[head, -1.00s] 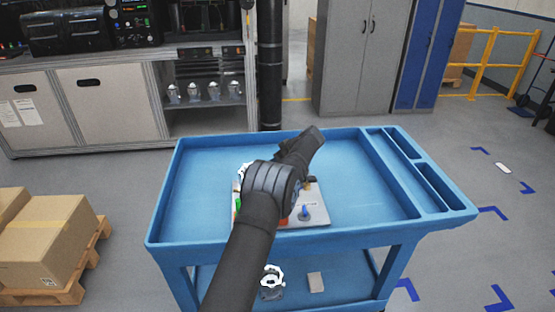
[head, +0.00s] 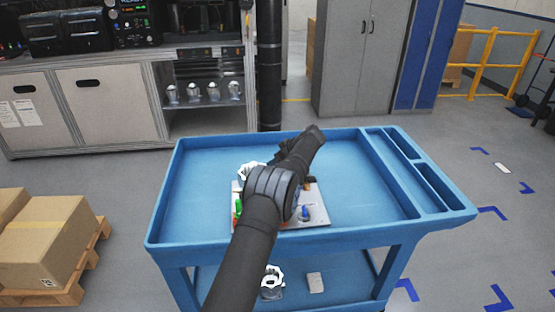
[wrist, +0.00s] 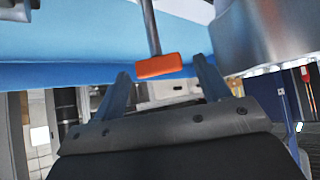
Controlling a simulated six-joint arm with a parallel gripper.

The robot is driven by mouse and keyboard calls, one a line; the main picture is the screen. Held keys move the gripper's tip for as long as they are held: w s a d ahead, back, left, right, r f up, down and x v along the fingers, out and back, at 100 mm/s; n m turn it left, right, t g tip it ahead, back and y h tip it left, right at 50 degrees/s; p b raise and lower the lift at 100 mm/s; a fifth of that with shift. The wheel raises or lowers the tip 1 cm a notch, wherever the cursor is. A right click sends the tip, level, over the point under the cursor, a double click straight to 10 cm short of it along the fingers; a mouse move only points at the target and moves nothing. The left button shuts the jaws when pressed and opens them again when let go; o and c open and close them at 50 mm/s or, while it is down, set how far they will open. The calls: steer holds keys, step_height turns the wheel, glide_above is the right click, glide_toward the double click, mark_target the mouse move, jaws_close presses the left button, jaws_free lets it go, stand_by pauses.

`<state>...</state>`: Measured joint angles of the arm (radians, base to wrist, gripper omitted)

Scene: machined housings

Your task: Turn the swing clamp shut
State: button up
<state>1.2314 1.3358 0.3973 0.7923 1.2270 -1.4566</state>
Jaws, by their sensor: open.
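In the wrist view an orange block (wrist: 160,66) on a thin grey rod shows close to my gripper (wrist: 161,76); it looks like the handle of the swing clamp. The open fingers stand to its left and right, with gaps; I cannot tell how deep it lies between them. A shiny metal body (wrist: 270,32) is close at the upper right. In the head view a light grey fixture plate (head: 318,213) lies on the cart, with a white housing (head: 247,171), a green part (head: 238,207) and a blue knob (head: 305,212). My arm hides the plate's middle and my fingertips.
The blue cart (head: 200,222) has a raised rim and narrow compartments at its right. Its top is clear left and right of the plate. Another white housing (head: 272,278) is on the lower shelf. Boxes (head: 45,240) on a pallet stand at the left.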

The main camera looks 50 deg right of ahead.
steer(key=v, duration=1.7)
steer(key=shift+s+r, duration=0.1)
steer(key=x, duration=1.7)
steer(key=s+a+r+m+g+h, duration=0.2)
steer(key=m+h, duration=0.4)
steer(key=m, duration=0.3)
steer(key=shift+s+a+r+g+h, duration=0.3)
steer(key=shift+s+a+r, duration=0.15)
steer(key=shift+a+r, duration=0.8)
stand_by(1.3)
steer(key=shift+d, duration=0.15)
